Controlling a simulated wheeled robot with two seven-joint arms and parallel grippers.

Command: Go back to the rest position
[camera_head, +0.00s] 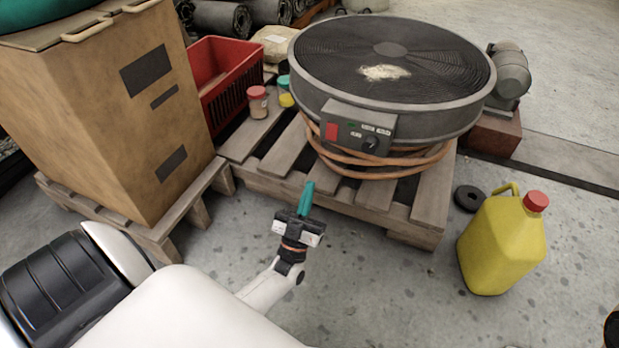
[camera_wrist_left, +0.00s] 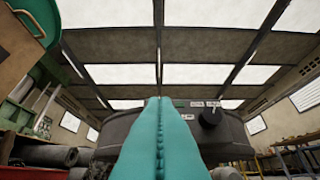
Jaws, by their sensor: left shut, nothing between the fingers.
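My left gripper (camera_head: 306,197) has teal fingers and is in front of the wooden pallet's near edge in the head view. The fingers point up and away, and they are closed against each other with nothing between them. In the left wrist view the two teal fingers (camera_wrist_left: 160,140) meet along a seam in the lower middle. My right gripper is not in the head view.
A round sieve machine (camera_head: 390,60) stands on a pallet (camera_head: 425,205) just beyond the gripper. A large cardboard box (camera_head: 120,110) is at left on another pallet. A yellow jug (camera_head: 500,245) stands on the floor at right. Concrete floor between the gripper and jug is clear.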

